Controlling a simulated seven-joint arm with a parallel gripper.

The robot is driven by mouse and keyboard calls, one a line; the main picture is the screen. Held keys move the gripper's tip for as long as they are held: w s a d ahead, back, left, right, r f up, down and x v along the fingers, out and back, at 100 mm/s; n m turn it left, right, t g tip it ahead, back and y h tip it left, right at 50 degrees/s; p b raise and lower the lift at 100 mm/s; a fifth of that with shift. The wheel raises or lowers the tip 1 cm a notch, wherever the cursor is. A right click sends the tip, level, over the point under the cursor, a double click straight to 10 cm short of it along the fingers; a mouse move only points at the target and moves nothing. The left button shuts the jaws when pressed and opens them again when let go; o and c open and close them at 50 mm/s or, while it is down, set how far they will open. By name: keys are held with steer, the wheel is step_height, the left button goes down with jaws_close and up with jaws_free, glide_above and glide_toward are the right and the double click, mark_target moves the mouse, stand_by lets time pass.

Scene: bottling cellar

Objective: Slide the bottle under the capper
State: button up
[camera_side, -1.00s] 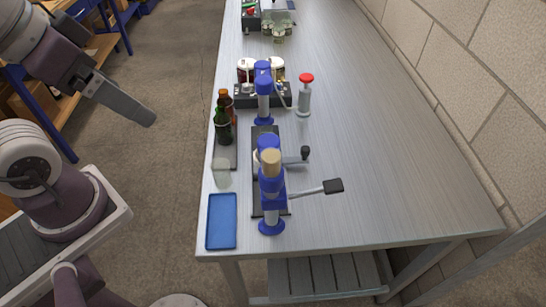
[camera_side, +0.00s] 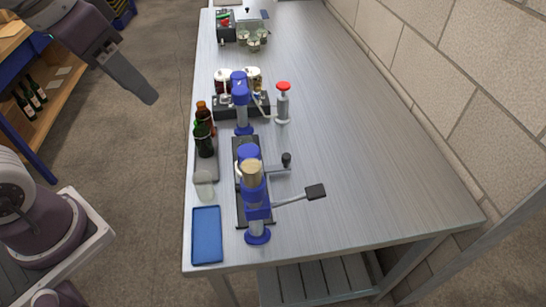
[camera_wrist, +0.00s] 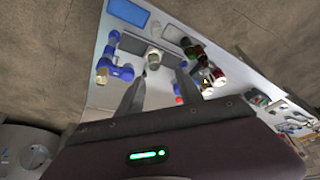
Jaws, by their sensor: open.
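A dark green bottle (camera_side: 204,140) and a brown bottle (camera_side: 205,117) stand upright close together on a dark strip near the bench's left edge. Just right of them is a blue capper (camera_side: 256,206) with a dark base and a long lever out to the right. In the wrist view the capper (camera_wrist: 104,66) is at left and the bottles (camera_wrist: 192,48) are right of centre. My gripper (camera_wrist: 160,75) is open and empty in the wrist view. In the side view it is at upper left, off the bench's left side and apart from the bottles.
A blue tray (camera_side: 207,235) lies at the near left corner, with a clear cup (camera_side: 204,185) behind it. A second blue-headed device (camera_side: 240,88) and a red-topped pump (camera_side: 283,101) stand behind the capper. Glasses (camera_side: 253,39) stand farther back. The bench's right side is clear.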

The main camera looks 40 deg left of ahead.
steer(key=w+d+f+m+g, duration=0.1)
steer(key=w+d+f+g, duration=0.15)
steer(key=w, duration=0.85)
steer(key=m+g, duration=0.2)
glide_toward(287, 155)
step_height(287, 155, down, 8)
steer(key=shift+d+f, duration=0.1)
steer(key=shift+f, duration=0.3)
steer(key=shift+c, duration=0.2)
jaws_close()
